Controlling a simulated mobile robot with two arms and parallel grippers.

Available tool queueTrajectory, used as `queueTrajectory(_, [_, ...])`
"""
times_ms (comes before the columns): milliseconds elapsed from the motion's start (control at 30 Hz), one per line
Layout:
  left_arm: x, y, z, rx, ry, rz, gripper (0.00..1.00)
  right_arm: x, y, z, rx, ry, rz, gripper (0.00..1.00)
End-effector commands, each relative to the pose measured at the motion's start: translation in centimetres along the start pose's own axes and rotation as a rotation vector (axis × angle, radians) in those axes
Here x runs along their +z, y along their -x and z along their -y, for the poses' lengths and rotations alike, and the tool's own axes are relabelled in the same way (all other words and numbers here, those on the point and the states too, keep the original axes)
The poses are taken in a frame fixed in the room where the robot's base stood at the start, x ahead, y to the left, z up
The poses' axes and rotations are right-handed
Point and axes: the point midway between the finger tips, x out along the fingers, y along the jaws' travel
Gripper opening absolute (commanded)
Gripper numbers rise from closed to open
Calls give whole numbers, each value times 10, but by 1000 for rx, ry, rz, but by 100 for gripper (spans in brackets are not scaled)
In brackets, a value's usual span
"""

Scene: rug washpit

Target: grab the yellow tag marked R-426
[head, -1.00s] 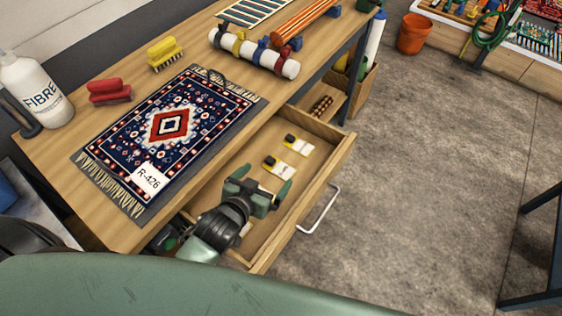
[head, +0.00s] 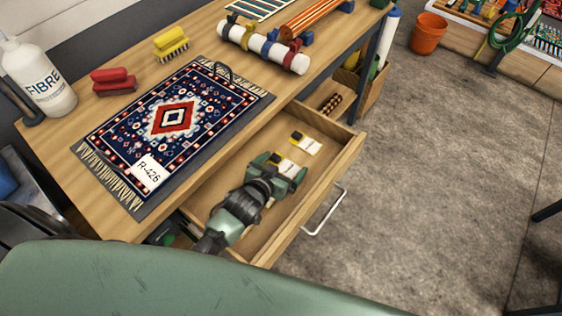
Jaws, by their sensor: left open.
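A white card marked R-426 (head: 149,172) lies on a patterned rug (head: 205,107) on the bench top. Two small tags with yellow-and-black ends and white parts lie in the open drawer (head: 343,166). The farther tag (head: 309,145) is in full view, and its writing is too small to read. The nearer tag (head: 287,168) is at my left gripper, partly hidden by it. My left gripper (head: 280,166) is open, low over the drawer, its two fingers on either side of the nearer tag. I cannot tell whether it touches the tag. My right gripper is out of view.
The drawer's front with its metal handle (head: 325,212) borders the drawer on the right. A fibre bottle (head: 38,80), a red brush (head: 113,80), a yellow brush (head: 171,44) and a white roll (head: 262,46) stand on the bench (head: 62,131).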

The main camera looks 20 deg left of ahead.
Motion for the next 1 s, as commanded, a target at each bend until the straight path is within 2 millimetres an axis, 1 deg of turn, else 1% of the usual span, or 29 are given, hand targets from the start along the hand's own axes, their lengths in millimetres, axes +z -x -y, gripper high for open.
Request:
queueTrajectory(167, [0,0,0,0,0,0,100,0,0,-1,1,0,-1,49])
queueTrajectory(200, [0,0,0,0,0,0,97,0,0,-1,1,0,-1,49])
queueTrajectory(267, [0,0,0,0,0,0,81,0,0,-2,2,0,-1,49])
queueTrajectory(300, [0,0,0,0,0,0,69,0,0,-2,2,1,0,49])
queueTrajectory(367, [0,0,0,0,0,0,55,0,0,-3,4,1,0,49])
queueTrajectory(767, [-3,1,0,0,0,-1,54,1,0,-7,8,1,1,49])
queueTrajectory(867, [-10,4,0,0,0,-2,54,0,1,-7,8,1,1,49])
queueTrajectory(1000, [-30,16,0,2,0,-5,54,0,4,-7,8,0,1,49])
